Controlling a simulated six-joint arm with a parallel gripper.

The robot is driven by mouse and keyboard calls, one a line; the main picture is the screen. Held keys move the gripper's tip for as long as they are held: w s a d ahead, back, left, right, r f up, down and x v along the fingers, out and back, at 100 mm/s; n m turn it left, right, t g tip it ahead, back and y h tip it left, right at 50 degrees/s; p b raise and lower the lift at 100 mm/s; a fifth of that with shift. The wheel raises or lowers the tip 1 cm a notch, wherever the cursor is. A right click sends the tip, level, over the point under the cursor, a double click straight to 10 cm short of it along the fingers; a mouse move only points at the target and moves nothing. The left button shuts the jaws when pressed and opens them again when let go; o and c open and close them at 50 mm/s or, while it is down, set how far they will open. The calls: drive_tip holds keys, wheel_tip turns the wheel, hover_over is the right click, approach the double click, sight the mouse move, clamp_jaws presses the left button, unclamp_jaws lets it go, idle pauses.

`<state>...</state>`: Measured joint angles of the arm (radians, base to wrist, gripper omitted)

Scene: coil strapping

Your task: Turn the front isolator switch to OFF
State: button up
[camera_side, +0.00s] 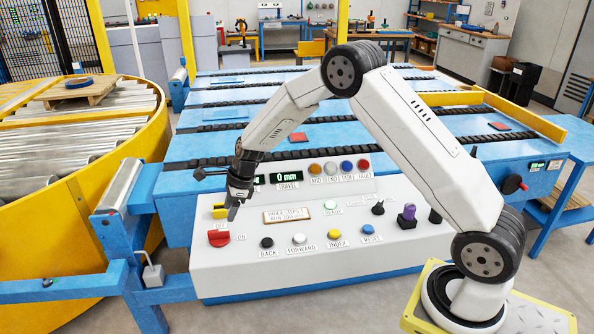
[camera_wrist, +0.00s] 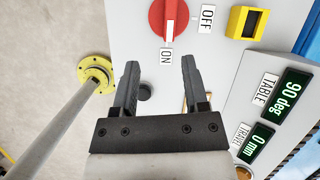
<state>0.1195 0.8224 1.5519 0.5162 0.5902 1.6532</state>
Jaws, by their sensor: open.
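The front isolator switch (camera_side: 219,238) is a red rotary knob at the left end of the white sloping control panel.
A yellow square fitting (camera_side: 219,211) sits beside the switch. Several buttons (camera_side: 299,239) line the panel's front, and lit displays (camera_side: 289,177) stand behind. In the wrist view a yellow-flanged post (camera_wrist: 96,75) is left of the panel. A round yellow turntable (camera_side: 90,220) is at left.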

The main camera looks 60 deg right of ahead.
sight(219, 231)
drive_tip(key=shift+w+d+f+m, duration=0.15)
drive_tip(key=shift+w+f+m, duration=0.45)
drive_tip(key=shift+w+m, duration=0.35)
drive_tip(key=shift+s, duration=0.1)
drive_tip(key=shift+x, duration=3.85)
clamp_jaws()
